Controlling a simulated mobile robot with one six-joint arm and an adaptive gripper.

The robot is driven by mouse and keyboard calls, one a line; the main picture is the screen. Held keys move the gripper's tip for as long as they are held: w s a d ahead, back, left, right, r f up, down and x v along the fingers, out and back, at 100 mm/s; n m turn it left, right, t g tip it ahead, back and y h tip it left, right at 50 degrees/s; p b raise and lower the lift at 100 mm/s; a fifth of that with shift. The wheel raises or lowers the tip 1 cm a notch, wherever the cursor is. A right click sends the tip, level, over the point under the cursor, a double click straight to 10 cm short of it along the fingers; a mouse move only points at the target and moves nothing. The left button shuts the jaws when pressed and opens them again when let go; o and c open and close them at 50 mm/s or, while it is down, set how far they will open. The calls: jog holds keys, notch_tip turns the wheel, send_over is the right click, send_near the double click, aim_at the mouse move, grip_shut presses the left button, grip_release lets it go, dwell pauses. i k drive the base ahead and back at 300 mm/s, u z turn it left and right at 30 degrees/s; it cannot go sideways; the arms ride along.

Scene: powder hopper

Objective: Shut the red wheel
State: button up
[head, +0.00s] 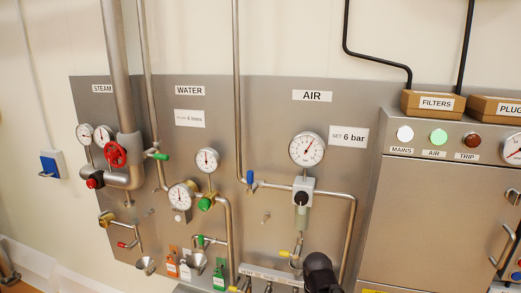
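The red wheel (115,155) is a small red handwheel on the thick grey steam pipe, under the STEAM label at the left of the wall panel. It faces outward. I cannot tell from this view whether its valve is open or shut. A smaller red knob (94,180) sits just below and to its left. My gripper's fingers do not show, and nothing touches the wheel. A dark rounded part at the bottom edge, right of centre, may be part of my arm.
Two gauges (102,135) stand beside the wheel. A green-handled valve (158,155) and water pipes lie to its right. Funnels (146,265) and tagged valves are below. A steel cabinet (435,210) with boxes on top stands at the right. The wall left of the panel holds a blue socket (50,165).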

aim_at(113, 155)
jog(key=u, duration=1.6)
jog(key=i, duration=0.75)
jog(key=z, duration=0.35)
